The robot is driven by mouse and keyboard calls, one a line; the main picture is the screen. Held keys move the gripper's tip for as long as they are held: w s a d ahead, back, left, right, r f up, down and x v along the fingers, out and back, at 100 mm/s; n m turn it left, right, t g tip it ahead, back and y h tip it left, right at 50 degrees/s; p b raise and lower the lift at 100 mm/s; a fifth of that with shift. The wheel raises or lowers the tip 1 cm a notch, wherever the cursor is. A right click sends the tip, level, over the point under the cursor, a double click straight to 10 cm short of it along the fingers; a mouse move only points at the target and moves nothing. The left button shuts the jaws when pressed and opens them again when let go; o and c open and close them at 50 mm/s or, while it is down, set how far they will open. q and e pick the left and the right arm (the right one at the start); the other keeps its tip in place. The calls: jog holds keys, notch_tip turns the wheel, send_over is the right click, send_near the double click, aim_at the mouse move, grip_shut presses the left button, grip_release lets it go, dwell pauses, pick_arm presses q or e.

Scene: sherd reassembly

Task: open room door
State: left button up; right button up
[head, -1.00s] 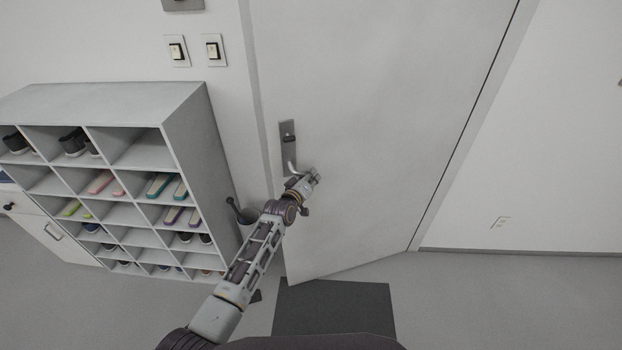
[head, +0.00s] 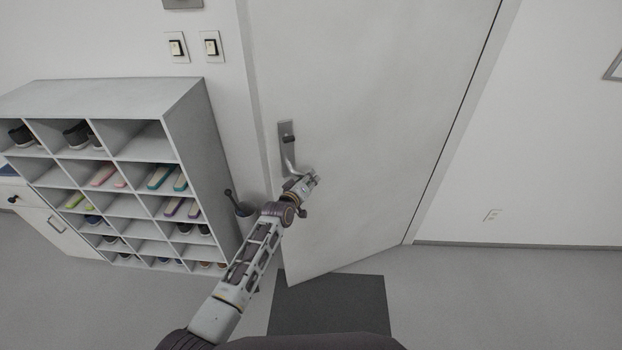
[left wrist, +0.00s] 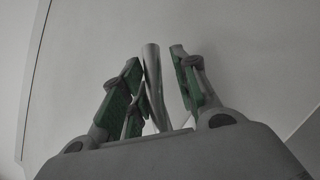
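The room door (head: 360,110) is a pale grey panel. It appears a little ajar, its left edge swung toward me and its lower left corner over a dark mat. Its metal handle (head: 286,150) has an upright plate and a lever. My left gripper (head: 313,177) is at the lever and partly hides it. In the left wrist view the lever (left wrist: 153,80) stands between the green-padded fingers of the gripper (left wrist: 158,90). It is close to the left finger, with a visible gap to the right one. My right gripper is not in view.
A shoe shelf (head: 185,120) with several pairs stands left of the door, with a dark-handled container (head: 243,215) beside it. Light switches (head: 210,46) are above. The dark mat (head: 330,310) lies at the door's foot. Floor to the right is clear.

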pick_arm(q)
jog(key=shift+o, duration=0.6)
jog(key=shift+s+d+r, duration=0.1)
jog(key=shift+r, duration=0.15)
jog(key=shift+s, duration=0.1)
jog(key=v, duration=1.1)
jog(key=shift+s+a, duration=0.3)
